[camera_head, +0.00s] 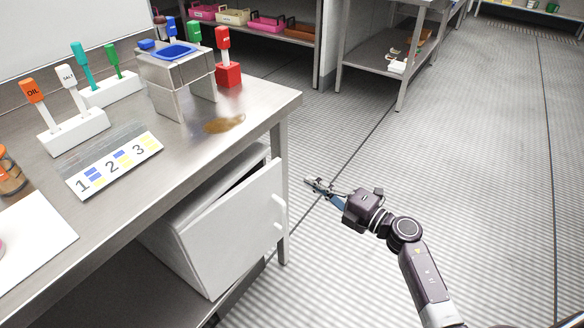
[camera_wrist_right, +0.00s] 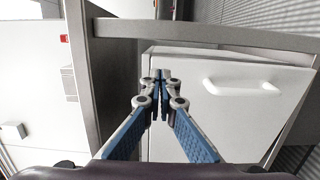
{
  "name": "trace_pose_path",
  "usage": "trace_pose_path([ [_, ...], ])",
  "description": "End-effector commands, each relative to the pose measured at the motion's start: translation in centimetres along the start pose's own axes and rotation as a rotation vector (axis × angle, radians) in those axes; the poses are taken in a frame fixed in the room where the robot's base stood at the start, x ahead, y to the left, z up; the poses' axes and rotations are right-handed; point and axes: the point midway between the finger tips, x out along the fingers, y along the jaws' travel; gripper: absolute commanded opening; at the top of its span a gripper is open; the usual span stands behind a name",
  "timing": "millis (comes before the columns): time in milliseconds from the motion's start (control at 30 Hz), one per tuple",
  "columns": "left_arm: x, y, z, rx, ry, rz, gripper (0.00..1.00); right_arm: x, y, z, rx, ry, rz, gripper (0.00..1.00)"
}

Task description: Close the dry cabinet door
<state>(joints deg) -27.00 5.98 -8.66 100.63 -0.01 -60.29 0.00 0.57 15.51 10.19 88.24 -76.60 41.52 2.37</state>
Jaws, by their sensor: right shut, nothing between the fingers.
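The white dry cabinet (camera_head: 185,212) stands on the shelf under the steel table. Its white door (camera_head: 232,238) is ajar, with a dark gap along its top edge. A white handle (camera_head: 279,214) is on the door's right side; it also shows in the wrist view (camera_wrist_right: 242,87). My right gripper (camera_head: 312,183) is in the air to the right of the door and table leg, shut and empty. In the wrist view its blue fingers (camera_wrist_right: 158,76) meet in front of the door (camera_wrist_right: 200,112); I cannot tell whether they touch it. My left gripper is out of view.
The steel table leg (camera_head: 281,165) stands between the gripper and the cabinet's far side. On the tabletop are a brown spill (camera_head: 224,124), a numbered card (camera_head: 115,165), seasoning holders and a metal stand (camera_head: 177,75). The floor to the right is clear.

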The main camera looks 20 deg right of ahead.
Motion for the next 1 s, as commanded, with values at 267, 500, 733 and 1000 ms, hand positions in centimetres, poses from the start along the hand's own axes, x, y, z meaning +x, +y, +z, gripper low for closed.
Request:
trace_pose_path([
  [267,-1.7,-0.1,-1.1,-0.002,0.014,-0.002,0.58,5.8,0.0,0.0,0.002,0.000,0.003,0.00],
  [500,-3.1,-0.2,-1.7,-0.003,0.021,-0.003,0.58,8.2,0.0,0.0,0.000,0.000,0.001,0.00],
  [733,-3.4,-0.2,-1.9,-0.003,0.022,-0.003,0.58,8.6,0.0,0.0,0.000,0.000,-0.001,0.00],
  [1000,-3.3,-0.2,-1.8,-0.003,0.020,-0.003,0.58,8.8,-0.1,0.0,-0.001,0.006,0.000,0.00],
])
